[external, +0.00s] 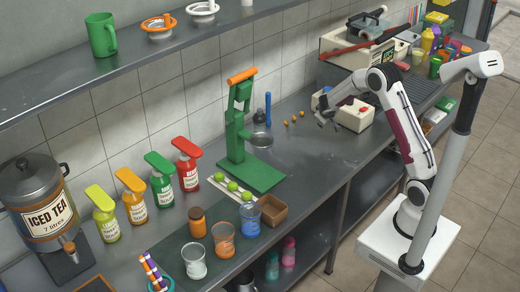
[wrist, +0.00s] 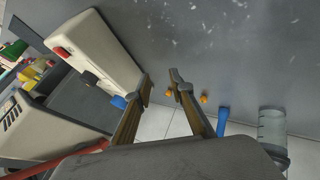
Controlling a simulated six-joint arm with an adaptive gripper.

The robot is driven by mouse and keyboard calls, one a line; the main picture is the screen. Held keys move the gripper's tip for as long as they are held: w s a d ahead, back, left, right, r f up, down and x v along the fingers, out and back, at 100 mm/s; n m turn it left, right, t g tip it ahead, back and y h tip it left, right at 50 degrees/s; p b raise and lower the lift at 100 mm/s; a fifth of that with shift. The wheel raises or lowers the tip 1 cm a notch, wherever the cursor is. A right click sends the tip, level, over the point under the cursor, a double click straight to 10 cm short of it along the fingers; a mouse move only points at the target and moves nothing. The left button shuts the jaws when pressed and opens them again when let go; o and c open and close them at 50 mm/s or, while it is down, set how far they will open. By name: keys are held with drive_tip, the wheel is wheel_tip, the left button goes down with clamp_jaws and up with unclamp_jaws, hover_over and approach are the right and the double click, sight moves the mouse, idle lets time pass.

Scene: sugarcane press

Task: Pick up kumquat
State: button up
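Several small orange kumquats lie on the steel counter; in the external view one kumquat (external: 287,122) is to the left of my gripper (external: 325,117). In the wrist view, one kumquat (wrist: 168,92) shows between the fingers and another kumquat (wrist: 203,99) lies just right of the right finger. My gripper (wrist: 160,77) is open and empty, its two fingers apart above the counter. Its exact height over the kumquats is hard to tell.
A white and grey machine (external: 352,113) stands close to the right of my gripper. The counter in front (external: 320,155) is clear.

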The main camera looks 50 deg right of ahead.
drive_tip(key=w+f, duration=0.1)
drive_tip(key=w, duration=0.2)
drive_tip(key=w+f+t, duration=0.1)
drive_tip(key=w+f, duration=0.1)
drive_tip(key=w, duration=0.1)
drive_tip(key=w+f+t+y, duration=0.1)
drive_tip(key=w, duration=0.2)
drive_tip(key=shift+a+f, duration=0.2)
drive_tip(key=shift+f, duration=0.1)
drive_tip(key=m+t+y, duration=0.1)
drive_tip(key=t, duration=0.1)
approach(287, 122)
drive_tip(key=shift+w+d, duration=0.2)
drive_tip(key=shift+d, duration=0.95)
drive_tip(key=shift+w+a+m+y, duration=0.15)
drive_tip(key=shift+a+m+y, duration=0.3)
drive_tip(key=shift+m, duration=0.25)
drive_tip(key=shift+a+f+m, duration=0.1)
drive_tip(key=shift+a+m, duration=0.05)
drive_tip(key=shift+m, duration=0.35)
drive_tip(key=shift+x, duration=1.3)
drive_tip(key=shift+w+f, duration=0.1)
drive_tip(key=shift+f, duration=0.05)
drive_tip(key=shift+x, duration=2.4)
